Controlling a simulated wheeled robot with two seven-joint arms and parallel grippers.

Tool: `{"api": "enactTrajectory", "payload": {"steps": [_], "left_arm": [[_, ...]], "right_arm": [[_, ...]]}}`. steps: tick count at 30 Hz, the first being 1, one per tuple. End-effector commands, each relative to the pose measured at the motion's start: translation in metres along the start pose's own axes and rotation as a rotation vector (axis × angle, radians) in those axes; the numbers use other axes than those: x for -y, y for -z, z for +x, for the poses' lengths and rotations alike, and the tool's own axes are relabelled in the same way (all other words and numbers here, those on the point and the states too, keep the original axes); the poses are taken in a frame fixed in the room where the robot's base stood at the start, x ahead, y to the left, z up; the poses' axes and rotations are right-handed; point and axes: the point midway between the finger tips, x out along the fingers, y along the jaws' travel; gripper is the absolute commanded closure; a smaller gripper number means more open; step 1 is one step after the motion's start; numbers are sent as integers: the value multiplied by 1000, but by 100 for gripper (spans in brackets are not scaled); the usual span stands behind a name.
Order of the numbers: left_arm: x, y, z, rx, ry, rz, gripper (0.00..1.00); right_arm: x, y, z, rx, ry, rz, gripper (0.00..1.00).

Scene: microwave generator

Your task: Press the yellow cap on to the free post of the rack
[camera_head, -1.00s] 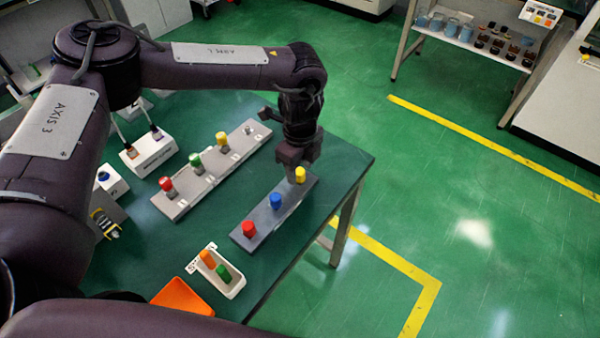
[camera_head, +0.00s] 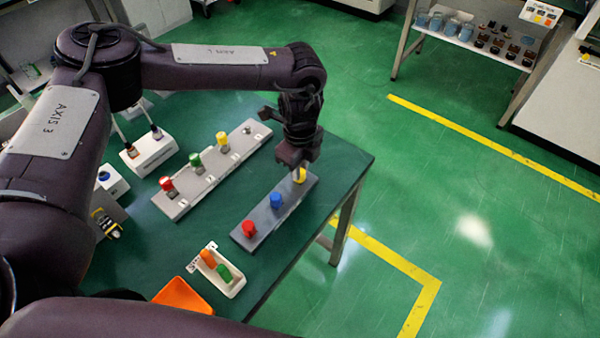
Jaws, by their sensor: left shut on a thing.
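The yellow cap (camera_head: 300,176) is at the far right end of the dark grey block, partly hidden by my left gripper (camera_head: 298,170). My left gripper points down and is shut on this cap. A blue cap (camera_head: 276,200) and a red cap (camera_head: 249,228) stand on the same dark grey block (camera_head: 262,214). The light grey rack (camera_head: 208,184) lies to the left, with a red cap (camera_head: 166,184), a green cap (camera_head: 195,160) and another yellow cap (camera_head: 222,138) on its posts. My right gripper is out of view.
A white tray (camera_head: 238,287) with an orange and a green piece is near the front, beside an orange tray (camera_head: 182,296). A white holder (camera_head: 150,153) stands at the back left. The green table (camera_head: 345,160) ends just right of the dark block.

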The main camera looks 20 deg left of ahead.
Motion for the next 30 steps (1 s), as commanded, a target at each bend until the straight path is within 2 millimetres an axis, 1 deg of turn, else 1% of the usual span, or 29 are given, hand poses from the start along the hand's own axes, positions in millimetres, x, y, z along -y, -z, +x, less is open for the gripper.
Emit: {"api": "enactTrajectory", "payload": {"steps": [8,30], "left_arm": [[0,0,-2,0,0,0,100],[0,0,-31,0,-1,0,100]], "right_arm": [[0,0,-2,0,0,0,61],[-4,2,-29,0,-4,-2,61]]}}
